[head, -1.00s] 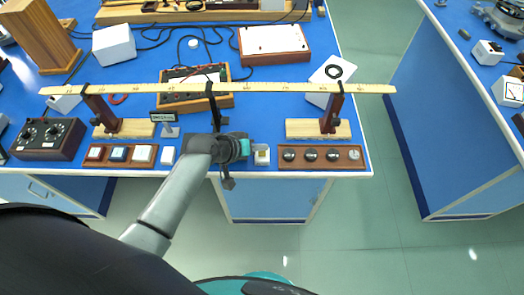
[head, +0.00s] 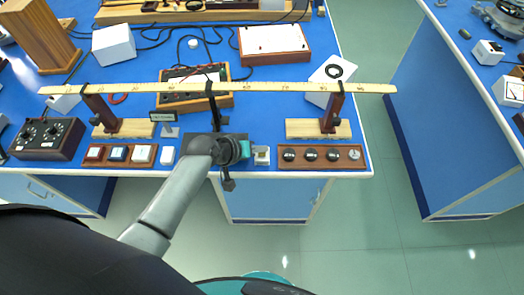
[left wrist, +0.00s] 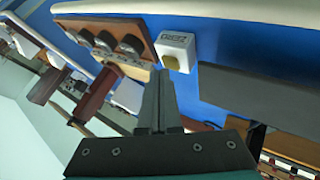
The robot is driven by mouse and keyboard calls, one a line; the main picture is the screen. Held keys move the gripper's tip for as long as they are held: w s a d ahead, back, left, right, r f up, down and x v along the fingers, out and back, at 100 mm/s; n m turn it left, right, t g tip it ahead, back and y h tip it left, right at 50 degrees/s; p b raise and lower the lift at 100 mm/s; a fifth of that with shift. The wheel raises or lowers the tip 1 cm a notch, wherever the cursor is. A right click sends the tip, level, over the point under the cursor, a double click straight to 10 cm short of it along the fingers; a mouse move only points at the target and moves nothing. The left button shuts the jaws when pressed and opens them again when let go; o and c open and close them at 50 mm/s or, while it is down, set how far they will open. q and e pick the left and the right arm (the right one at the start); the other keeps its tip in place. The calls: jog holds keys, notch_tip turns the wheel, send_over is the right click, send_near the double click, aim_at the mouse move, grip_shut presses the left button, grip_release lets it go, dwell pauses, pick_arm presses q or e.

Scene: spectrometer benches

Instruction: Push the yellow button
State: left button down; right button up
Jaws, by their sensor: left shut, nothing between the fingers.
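The yellow button (left wrist: 171,62) sits on a small white box (left wrist: 176,44) with dark lettering, seen in the left wrist view. In the head view the white box (head: 261,155) stands near the front edge of the blue bench, just right of my left gripper (head: 245,150). In the left wrist view my left gripper (left wrist: 160,78) is shut and empty, its tips pointing toward the button and close to it. I cannot tell whether they touch. My right gripper is in neither view.
A wooden strip with several dark knobs (head: 320,155) lies right of the box. A long yellow ruler (head: 280,87) on wooden stands spans the bench behind it. A strip with square buttons (head: 119,155) and a dark knob box (head: 46,139) are left.

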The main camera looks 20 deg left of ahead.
pick_arm(q)
jog(key=shift+f+b, duration=0.3)
jog(key=shift+f, duration=0.2)
dwell(0.4)
jog(key=shift+r, duration=0.1)
jog(key=shift+r+p, duration=0.8)
jog(key=shift+p, duration=0.2)
jog(key=shift+r, duration=0.1)
notch_tip(320, 180, up, 5)
jog(key=p, duration=0.5)
dwell(0.6)
